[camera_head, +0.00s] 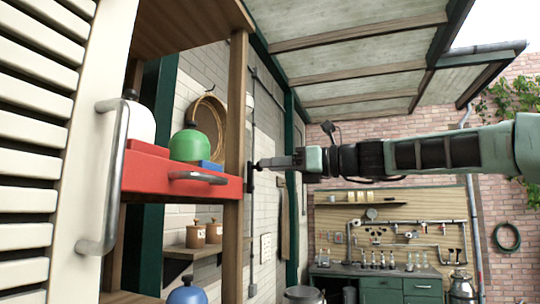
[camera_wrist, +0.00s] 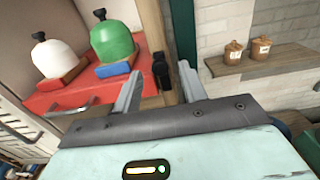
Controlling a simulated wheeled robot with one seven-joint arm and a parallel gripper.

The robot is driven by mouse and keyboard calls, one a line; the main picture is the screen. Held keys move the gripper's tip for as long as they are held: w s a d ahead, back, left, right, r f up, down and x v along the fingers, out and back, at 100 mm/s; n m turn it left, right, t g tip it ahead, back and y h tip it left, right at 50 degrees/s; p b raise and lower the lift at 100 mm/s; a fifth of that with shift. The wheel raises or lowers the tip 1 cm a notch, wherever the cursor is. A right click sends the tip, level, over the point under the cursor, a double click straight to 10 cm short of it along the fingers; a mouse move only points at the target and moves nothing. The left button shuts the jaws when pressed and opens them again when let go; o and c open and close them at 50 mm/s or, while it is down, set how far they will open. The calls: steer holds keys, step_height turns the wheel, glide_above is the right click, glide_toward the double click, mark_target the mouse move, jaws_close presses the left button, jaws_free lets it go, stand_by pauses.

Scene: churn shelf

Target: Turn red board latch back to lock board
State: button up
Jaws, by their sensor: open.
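The red board (camera_head: 150,175) is a shelf board with a metal front handle (camera_head: 198,177), and it also shows in the wrist view (camera_wrist: 42,102). A small black part, seemingly the latch (camera_wrist: 161,72), is on the wooden post (camera_wrist: 155,25) at the board's right end. My gripper (camera_head: 262,163) reaches in from the right to near that post. In the wrist view my gripper (camera_wrist: 160,82) is open, with the black part between its two fingers in the picture. I cannot tell whether either finger touches it. The latch's turn is unclear.
A green bell-shaped thing (camera_head: 188,145) on a blue block and a white one (camera_head: 140,118) stand on the board. A blue one (camera_head: 187,294) is below. A louvred door (camera_head: 35,130) with a handle stands open at left. Brown canisters (camera_head: 196,235) sit on a wall shelf.

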steer(key=shift+x, duration=0.85)
steer(key=shift+c, duration=0.3)
jaws_close()
